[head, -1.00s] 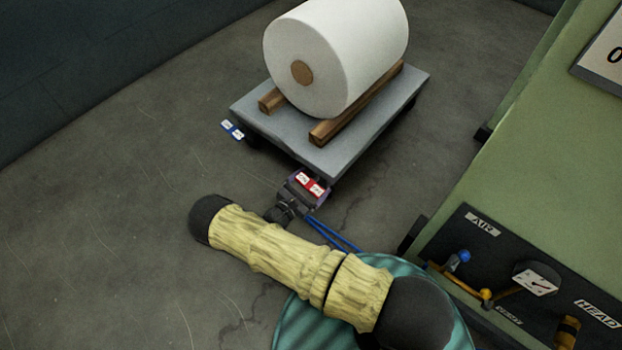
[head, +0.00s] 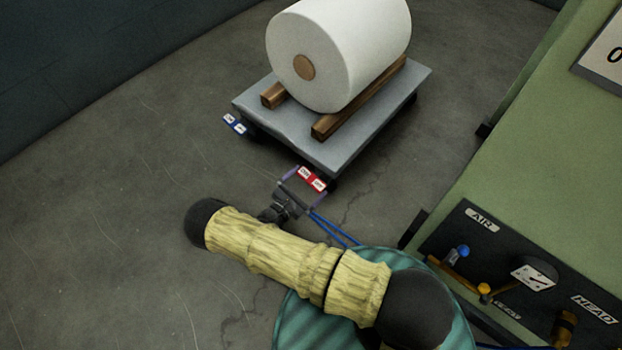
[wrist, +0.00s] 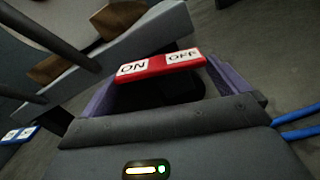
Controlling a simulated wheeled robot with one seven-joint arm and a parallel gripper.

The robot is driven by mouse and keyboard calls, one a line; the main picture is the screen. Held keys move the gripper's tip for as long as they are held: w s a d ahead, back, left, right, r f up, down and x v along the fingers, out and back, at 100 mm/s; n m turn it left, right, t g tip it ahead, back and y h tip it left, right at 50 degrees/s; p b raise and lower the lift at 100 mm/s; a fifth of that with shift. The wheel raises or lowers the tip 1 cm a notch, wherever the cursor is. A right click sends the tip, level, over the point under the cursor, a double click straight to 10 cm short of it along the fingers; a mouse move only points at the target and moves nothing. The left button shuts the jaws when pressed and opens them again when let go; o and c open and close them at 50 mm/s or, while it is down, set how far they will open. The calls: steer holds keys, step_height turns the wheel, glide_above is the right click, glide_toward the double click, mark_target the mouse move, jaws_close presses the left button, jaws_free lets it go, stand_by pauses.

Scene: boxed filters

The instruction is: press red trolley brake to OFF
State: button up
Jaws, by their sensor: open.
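The red brake pedal (head: 312,179) sits at the near corner of the grey trolley (head: 300,143), low near the floor. In the wrist view the red pedal (wrist: 160,66) shows a white ON label on its left half and a white OFF label on its right half. My gripper (head: 302,187) is open, with its purple fingers spread on either side of the pedal. In the wrist view my gripper (wrist: 165,92) frames the pedal between its fingers; whether they touch it I cannot tell.
A blue brake pedal (head: 234,124) is at the trolley's left corner. A large white roll (head: 340,50) rests on wooden beams (head: 355,100) on the trolley. A green machine (head: 530,170) with a dark valve panel stands at right. The floor at left is clear.

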steer(key=v, duration=1.4)
steer(key=shift+s+a+b, duration=0.2)
steer(key=shift+s+b, duration=0.1)
steer(key=shift+b, duration=0.15)
